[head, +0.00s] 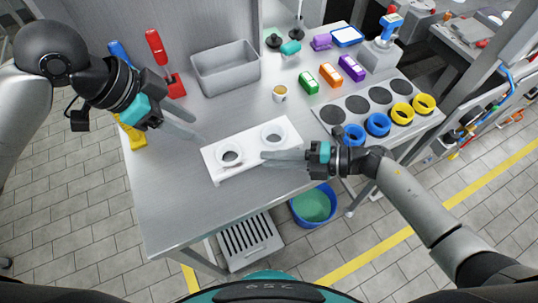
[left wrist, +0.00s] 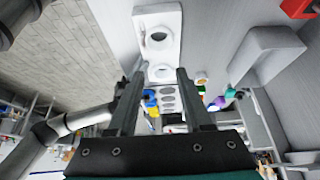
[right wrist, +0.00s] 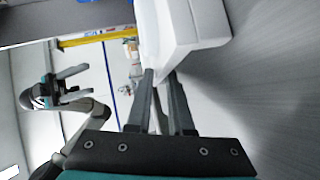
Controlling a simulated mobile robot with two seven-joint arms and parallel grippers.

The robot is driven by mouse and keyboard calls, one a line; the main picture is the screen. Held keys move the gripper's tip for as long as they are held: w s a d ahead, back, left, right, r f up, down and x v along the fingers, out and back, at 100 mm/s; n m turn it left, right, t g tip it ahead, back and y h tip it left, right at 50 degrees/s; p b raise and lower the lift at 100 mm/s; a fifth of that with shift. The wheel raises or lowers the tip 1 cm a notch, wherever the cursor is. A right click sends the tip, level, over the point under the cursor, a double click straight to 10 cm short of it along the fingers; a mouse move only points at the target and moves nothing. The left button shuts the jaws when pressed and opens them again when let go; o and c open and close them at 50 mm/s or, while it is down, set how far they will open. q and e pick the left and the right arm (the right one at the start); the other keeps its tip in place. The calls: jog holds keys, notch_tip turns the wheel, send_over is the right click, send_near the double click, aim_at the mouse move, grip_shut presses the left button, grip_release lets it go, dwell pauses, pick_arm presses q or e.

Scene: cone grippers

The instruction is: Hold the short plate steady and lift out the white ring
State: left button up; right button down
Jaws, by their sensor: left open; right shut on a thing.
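The short white plate (head: 211,162) lies on the metal table, with two round white rings on it around dark openings. One white ring (head: 241,152) is at its left end, the other (head: 286,131) at its right end. My right gripper (head: 264,158) is shut on the plate's near edge; its fingers also meet the plate (right wrist: 188,25) in the right wrist view. My left gripper (head: 199,131) is open and empty, above the table to the left of the plate. The left wrist view shows the plate (left wrist: 138,28) beyond its spread fingers.
A grey bin (head: 226,68) stands behind the plate. A small tan-topped cup (head: 280,93) is at the back. A panel (head: 337,116) with dark discs and blue and yellow rings lies to the right. Red, blue and yellow tools are at the left. Bare table is left of the plate.

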aim_at(228, 146)
dwell(0.4)
pick_arm(q)
jog(key=shift+o, duration=2)
jog(key=shift+w+d, duration=0.1)
jog(key=shift+d, duration=0.2)
jog(key=shift+o, duration=1.2)
jog(key=d+m, duration=0.1)
jog(key=d+g, duration=0.1)
jog(key=d+m, duration=0.1)
jog(key=shift+w+d+f+m+g+y, duration=0.3)
jog(key=shift+d+f+y, duration=0.05)
jog(key=shift+f+y, duration=0.05)
jog(key=shift+w+d+f+m+g+y, duration=0.25)
jog(key=shift+f+m+y, duration=0.4)
jog(key=shift+f, duration=1.1)
jog(key=shift+w+d+f+m+g+y, duration=0.1)
jog(key=shift+w+f+m+y, duration=0.4)
jog(key=shift+f, duration=1.3)
jog(key=shift+w+d+f+m+g+y, duration=0.15)
jog(key=shift+f+m+y, duration=0.4)
jog(key=shift+f+y, duration=0.85)
jog(key=shift+f+h, duration=0.35)
jog(key=shift+c, duration=0.2)
